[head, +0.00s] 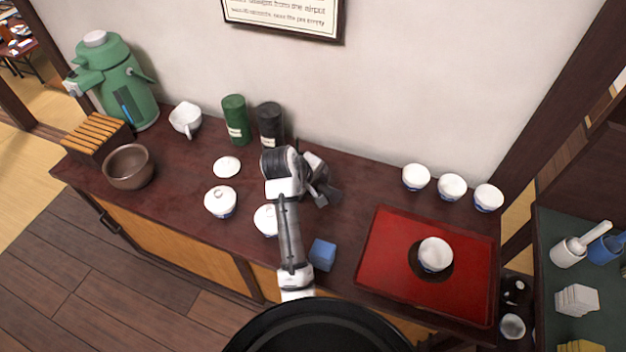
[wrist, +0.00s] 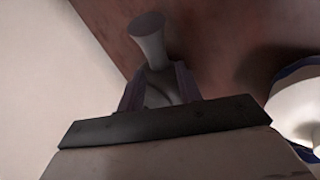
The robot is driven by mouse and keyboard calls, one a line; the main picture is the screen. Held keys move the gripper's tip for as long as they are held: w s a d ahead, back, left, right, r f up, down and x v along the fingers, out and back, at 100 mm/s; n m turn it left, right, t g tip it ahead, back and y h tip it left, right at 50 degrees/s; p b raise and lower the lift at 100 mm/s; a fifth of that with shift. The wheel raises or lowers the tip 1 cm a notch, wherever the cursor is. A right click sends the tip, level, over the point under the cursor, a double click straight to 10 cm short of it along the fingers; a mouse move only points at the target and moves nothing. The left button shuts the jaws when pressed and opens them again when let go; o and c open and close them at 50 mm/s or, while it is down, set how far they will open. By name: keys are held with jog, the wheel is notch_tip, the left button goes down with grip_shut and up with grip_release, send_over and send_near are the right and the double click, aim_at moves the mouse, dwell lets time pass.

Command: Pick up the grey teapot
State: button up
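In the wrist view a grey piece with a flared round end (wrist: 148,40) lies between the two fingers of my gripper (wrist: 158,85). It looks like the handle or spout of the grey teapot. The teapot's body is not clearly seen. A finger is close on each side of the piece; whether they press on it is unclear. In the head view my gripper (head: 325,190) is low over the middle of the dark counter (head: 340,225). The arm and hand hide most of what is beneath it there.
A white lidded cup (head: 265,220) stands close left of my gripper, and another (head: 220,201) is further left. A blue block (head: 322,254) is in front. A red tray (head: 385,245) lies right. Green (head: 236,119) and black (head: 270,124) canisters stand behind, near the wall.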

aim_at(323, 187)
jog(key=shift+s+d+p+x, duration=0.15)
jog(key=shift+p+x, duration=0.35)
jog(key=shift+x, duration=0.85)
jog(key=shift+s+d+p+x, duration=0.15)
jog(key=shift+p+x, duration=0.35)
jog(key=shift+x, duration=0.85)
jog(key=shift+w+r, duration=0.15)
grip_shut()
